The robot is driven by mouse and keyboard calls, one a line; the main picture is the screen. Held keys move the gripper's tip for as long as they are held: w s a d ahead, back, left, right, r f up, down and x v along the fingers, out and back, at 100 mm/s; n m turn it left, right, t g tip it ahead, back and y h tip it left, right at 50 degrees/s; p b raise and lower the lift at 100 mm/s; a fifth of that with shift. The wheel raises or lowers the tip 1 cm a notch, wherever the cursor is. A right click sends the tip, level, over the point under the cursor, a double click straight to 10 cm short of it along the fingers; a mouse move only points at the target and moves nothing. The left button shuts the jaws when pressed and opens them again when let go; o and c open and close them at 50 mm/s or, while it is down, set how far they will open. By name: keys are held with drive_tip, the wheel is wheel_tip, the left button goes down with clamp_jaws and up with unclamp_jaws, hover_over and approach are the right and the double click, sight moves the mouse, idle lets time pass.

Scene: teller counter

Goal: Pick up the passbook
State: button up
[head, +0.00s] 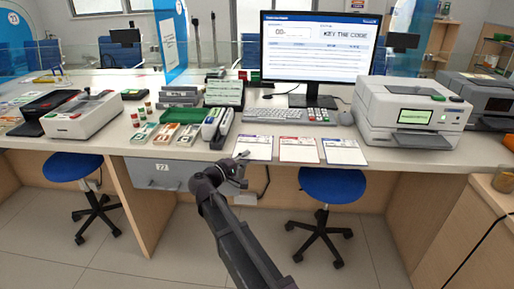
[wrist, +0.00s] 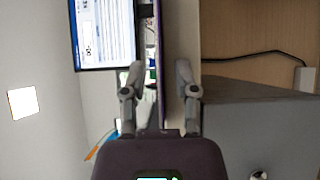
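I cannot surely tell which thing is the passbook. My gripper (head: 240,157) is at the front edge, by the left one. In the wrist view, turned on its side, my gripper (wrist: 159,92) has its fingers apart. A thin dark purple strip (wrist: 161,60) runs between them along the counter edge; I cannot tell whether it is a booklet's edge. Nothing is visibly gripped.
A grey drawer (head: 160,173) hangs under the counter; blue stools (head: 332,183) stand below.

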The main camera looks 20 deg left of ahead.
clamp_jaws()
drive_tip(key=shift+r, duration=0.1)
wheel_tip(320, 180, up, 4)
drive_tip(key=p, duration=0.3)
drive_tip(key=shift+f+p, duration=0.25)
drive_tip(key=shift+p, duration=0.1)
drive_tip(key=s+r+p, duration=0.1)
drive_tip(key=s, duration=1.5)
drive_tip(key=shift+a+r, duration=0.15)
drive_tip(key=shift+a, duration=0.2)
drive_tip(key=shift+s+d, duration=0.1)
drive_tip(key=shift+s, duration=0.15)
